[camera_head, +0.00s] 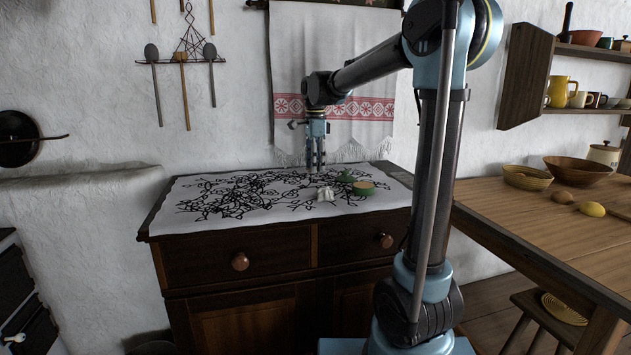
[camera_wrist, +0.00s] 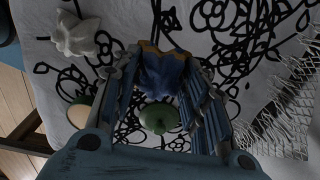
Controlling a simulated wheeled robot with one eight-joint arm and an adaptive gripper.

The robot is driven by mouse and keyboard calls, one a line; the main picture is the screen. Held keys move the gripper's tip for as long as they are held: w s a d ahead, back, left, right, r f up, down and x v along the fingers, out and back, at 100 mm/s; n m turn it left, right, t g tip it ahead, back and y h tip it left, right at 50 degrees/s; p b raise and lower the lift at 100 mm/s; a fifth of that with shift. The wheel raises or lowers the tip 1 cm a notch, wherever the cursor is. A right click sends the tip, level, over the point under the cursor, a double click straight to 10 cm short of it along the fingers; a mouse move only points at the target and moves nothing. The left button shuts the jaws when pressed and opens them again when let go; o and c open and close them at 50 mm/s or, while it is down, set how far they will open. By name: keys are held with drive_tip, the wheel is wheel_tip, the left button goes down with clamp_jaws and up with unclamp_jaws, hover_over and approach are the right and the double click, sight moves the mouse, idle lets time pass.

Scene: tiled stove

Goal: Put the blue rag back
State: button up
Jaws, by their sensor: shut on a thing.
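The blue rag (camera_wrist: 165,72), with a brownish edge, is between the fingers of my gripper in the wrist view. My gripper (camera_head: 316,168) is shut on the rag and points down above the cloth-covered top of the dark wooden chest (camera_head: 275,250). The fingers hide part of the rag, and I cannot make it out clearly in the head view. I cannot tell how far the rag is above the cloth.
A whitish crumpled piece (camera_head: 325,194), a green lid-like thing (camera_head: 346,177) and a green round container with a tan top (camera_head: 363,188) stand near my gripper. A fringed towel (camera_head: 335,75) hangs behind. The cloth's left side (camera_head: 200,205) is free of objects.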

drive_tip(key=shift+s+a+f, duration=0.1)
drive_tip(key=shift+a+f, duration=0.05)
drive_tip(key=shift+f, duration=2.55)
drive_tip(key=o, duration=1)
wheel_tip(320, 180, up, 12)
drive_tip(key=shift+r, duration=0.1)
